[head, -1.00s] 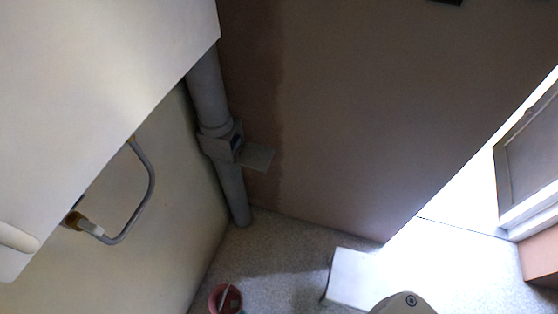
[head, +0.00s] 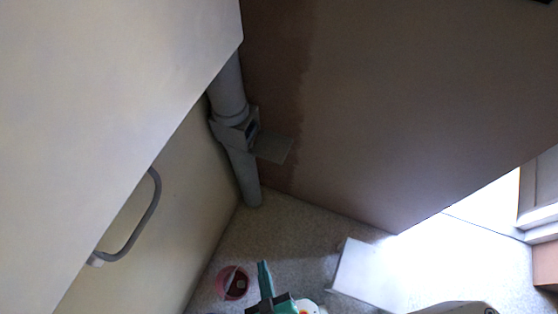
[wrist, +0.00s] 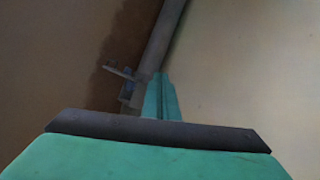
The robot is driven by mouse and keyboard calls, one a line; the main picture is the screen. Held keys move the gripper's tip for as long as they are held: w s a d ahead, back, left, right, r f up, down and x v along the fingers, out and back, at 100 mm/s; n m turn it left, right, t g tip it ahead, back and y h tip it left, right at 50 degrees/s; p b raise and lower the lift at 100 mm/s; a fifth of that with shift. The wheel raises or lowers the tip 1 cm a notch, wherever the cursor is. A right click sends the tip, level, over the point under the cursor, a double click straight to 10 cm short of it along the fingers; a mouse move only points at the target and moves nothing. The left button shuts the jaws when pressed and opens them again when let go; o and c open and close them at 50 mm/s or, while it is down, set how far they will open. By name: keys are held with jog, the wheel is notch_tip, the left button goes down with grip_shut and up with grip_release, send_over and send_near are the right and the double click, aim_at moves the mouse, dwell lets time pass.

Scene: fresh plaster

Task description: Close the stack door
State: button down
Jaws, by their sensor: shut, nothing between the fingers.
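The grey stack pipe (head: 228,90) runs down the wall corner to the floor. Its access box (head: 236,128) has a dark opening, and the flat grey stack door (head: 274,148) stands open, sticking out to the right. In the wrist view the door (wrist: 121,74) shows as a thin plate left of the pipe (wrist: 161,42). My teal gripper (head: 265,280) is at the bottom of the head view, below and apart from the door. Its fingers (wrist: 160,95) look shut and empty in the wrist view, partly covering the lower pipe.
A pinkish-red bucket (head: 232,283) stands on the speckled floor left of my gripper. A white board-like object (head: 368,275) lies to the right. A large pale panel (head: 100,90) fills the upper left, with a bent grey pipe (head: 148,215) below it. Floor near the stack is clear.

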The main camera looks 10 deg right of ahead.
aim_at(272, 149)
jog(key=w+d+f+n+g+h, duration=0.1)
jog(key=w+f+n+g+h, duration=0.2)
jog(key=f, duration=0.9)
jog(key=w+d+f+n+g, duration=0.15)
jog(key=f+n, duration=0.25)
jog(key=f, duration=0.7)
jog(key=w+d+f+n+h, duration=0.3)
jog(key=w+n+h, duration=0.15)
jog(key=w, duration=0.45)
jog(key=w+a+r+n+t+h, duration=0.2)
jog(key=w+r+n+t+h, duration=0.4)
jog(key=w+r, duration=1)
jog(key=r+x, duration=0.1)
jog(key=x, duration=1)
jog(key=shift+d+r+m+h, duration=0.35)
jog(key=shift+d+r, duration=0.1)
jog(key=shift+d, duration=0.05)
